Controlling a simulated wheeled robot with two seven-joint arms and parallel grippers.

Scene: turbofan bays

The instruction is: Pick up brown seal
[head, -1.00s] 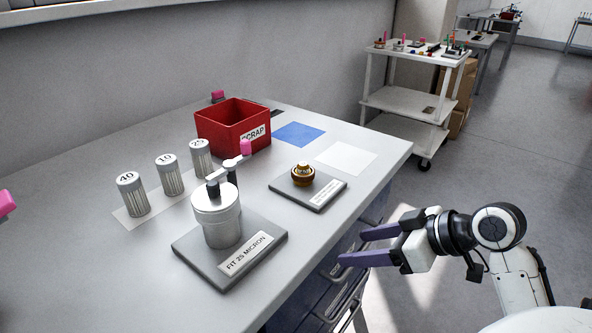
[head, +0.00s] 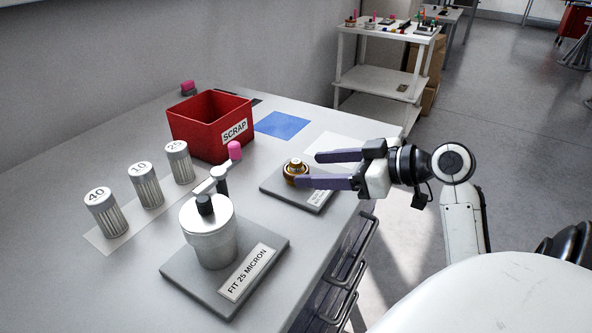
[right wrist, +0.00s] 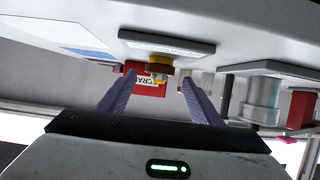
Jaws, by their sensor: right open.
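The brown seal (head: 296,171), a ring with a golden part on top, sits on a small grey labelled plate (head: 272,186) on the workbench. My right gripper (head: 309,169) is open, with its two purple fingers pointing left, its tips close beside the seal. In the right wrist view the picture is upside down, and the seal (right wrist: 159,65) shows beyond and between the open fingertips (right wrist: 158,80). I cannot tell whether a finger touches it. My left gripper is not in view.
A red SCRAP bin (head: 211,127) stands behind. A silver housing (head: 208,232) with a pink-tipped lever stands on the FIT 25 MICRON plate (head: 255,275). Filter cylinders (head: 145,185) marked 40, 10 and 25 stand left. A blue mat (head: 281,125) lies clear.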

